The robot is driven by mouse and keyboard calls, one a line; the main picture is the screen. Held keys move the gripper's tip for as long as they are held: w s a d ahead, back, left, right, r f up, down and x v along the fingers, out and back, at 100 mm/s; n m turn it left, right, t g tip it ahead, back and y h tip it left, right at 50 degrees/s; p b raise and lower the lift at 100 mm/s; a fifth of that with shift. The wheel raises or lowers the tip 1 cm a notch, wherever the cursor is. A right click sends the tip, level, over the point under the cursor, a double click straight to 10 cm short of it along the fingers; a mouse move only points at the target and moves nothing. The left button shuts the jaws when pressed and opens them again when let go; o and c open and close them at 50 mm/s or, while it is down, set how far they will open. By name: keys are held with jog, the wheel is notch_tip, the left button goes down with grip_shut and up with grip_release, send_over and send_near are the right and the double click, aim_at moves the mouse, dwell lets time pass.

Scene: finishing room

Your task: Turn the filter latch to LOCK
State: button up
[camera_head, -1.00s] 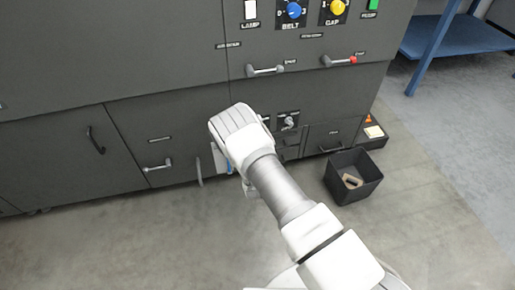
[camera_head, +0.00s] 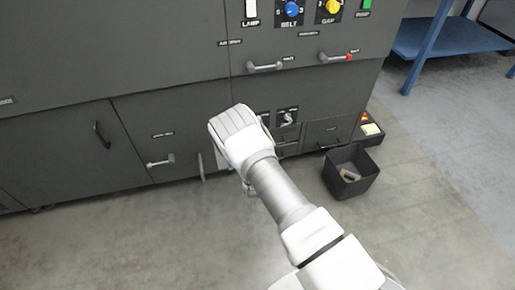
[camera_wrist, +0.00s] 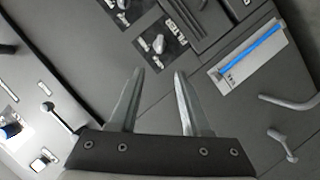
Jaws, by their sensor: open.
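The filter latch (camera_wrist: 158,43) is a small pale grey knob on a dark plate labelled FILTER, in the wrist view above my fingers. My gripper (camera_wrist: 157,72) is open and empty, its two fingers pointing toward the panel. The latch lies beyond the fingertips, roughly in line with the gap and apart from them. The lock marking is too small to read. In the head view, my wrist hides most of the latch plate (camera_head: 266,117).
A similar knob (camera_head: 287,118) sits on the neighbouring plate. A strip with a blue bar (camera_wrist: 251,48) and bar handles (camera_wrist: 289,102) are nearby. Handles (camera_head: 265,67) stick out above.

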jog(key=shift+s, duration=0.25)
jog(key=shift+r, duration=0.1)
dwell(0.5)
notch_tip(320, 180, up, 18)
jog(key=w+d+m+g, duration=0.2)
jog(key=m+g, duration=0.1)
jog(key=m, duration=0.1)
jog(key=s+d+r+m+g+y, duration=0.1)
jog(key=s+d+r, duration=0.1)
jog(key=s+r, duration=0.35)
jog(key=s+d+r+m+g+y, duration=0.1)
jog(key=s+d+r, duration=0.1)
jog(key=r, duration=0.7)
jog(key=s+d+r+m+g, duration=0.1)
jog(key=s+d+r, duration=0.1)
jog(key=s+r, duration=0.45)
jog(key=s+d+r+m+g, duration=0.1)
jog(key=s+d+r, duration=0.15)
jog(key=s, duration=0.65)
jog(key=s+d+r+m+g+h, duration=0.1)
jog(key=s+d, duration=0.1)
jog(key=s, duration=0.7)
jog(key=s+d+g, duration=0.1)
jog(key=s+d, duration=0.1)
jog(key=s, duration=0.7)
notch_tip(320, 180, up, 29)
jog(key=p, duration=2.8)
jog(key=shift+s+a+p, duration=0.15)
jog(key=shift+p, duration=0.15)
